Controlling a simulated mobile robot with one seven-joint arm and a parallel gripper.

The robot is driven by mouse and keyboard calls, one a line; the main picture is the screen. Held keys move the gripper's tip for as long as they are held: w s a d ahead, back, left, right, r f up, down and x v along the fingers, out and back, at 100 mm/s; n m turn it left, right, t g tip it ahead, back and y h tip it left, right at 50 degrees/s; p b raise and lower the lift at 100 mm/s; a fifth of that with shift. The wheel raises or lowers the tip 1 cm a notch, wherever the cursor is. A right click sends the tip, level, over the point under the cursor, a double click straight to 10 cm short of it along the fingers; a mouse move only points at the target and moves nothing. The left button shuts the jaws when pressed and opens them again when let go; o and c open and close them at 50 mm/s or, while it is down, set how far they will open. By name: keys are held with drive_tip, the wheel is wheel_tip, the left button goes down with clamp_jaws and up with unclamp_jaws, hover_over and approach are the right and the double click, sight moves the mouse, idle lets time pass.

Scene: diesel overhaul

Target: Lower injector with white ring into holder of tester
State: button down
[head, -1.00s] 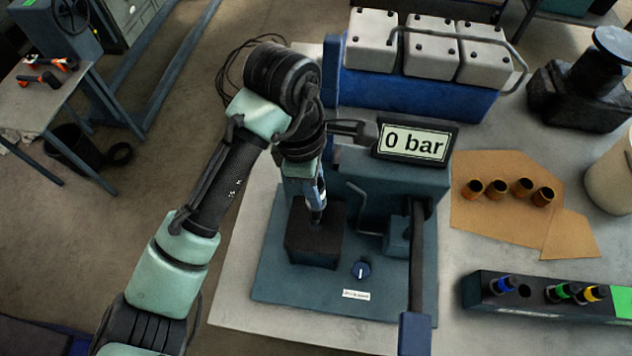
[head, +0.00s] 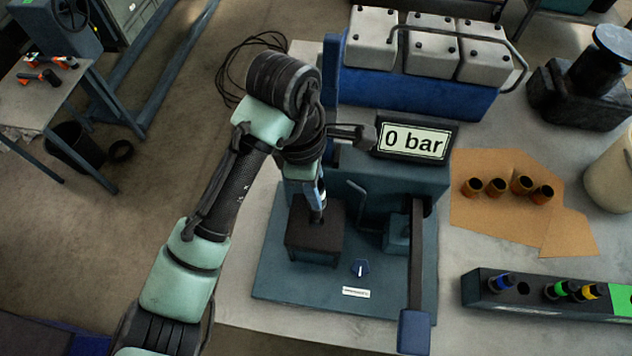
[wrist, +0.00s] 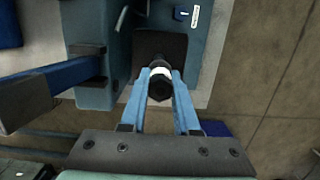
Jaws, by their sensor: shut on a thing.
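My gripper (wrist: 159,90) is shut on the injector with the white ring (wrist: 159,71), whose dark end faces the wrist camera. The holder (head: 314,236), a dark block on the tester's base plate (head: 280,280), lies right below the injector. In the head view the injector's lower part is at the holder's top; I cannot tell how deep it sits. The tester's display (head: 413,142) reads 0 bar. In the wrist view the dark holder (wrist: 170,45) shows behind the injector.
The tester's lever (head: 416,270) and a small knob (head: 360,268) are right of the holder. A rack (head: 540,300) with blue, green and yellow ringed injectors stands at right.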

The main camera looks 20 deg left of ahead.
drive_tip(key=shift+f+b, duration=0.4)
drive_tip(key=shift+f, duration=0.8)
drive_tip(key=shift+f+p, duration=0.2)
drive_tip(key=shift+p, duration=0.15)
drive_tip(key=shift+f+b, duration=0.5)
drive_tip(key=shift+f, duration=1)
drive_tip(key=shift+p, duration=0.55)
drive_tip(key=shift+f, duration=0.15)
drive_tip(key=shift+f+b, duration=0.7)
drive_tip(key=shift+f, duration=0.6)
drive_tip(key=shift+r+p, duration=0.1)
drive_tip(key=shift+p, duration=0.45)
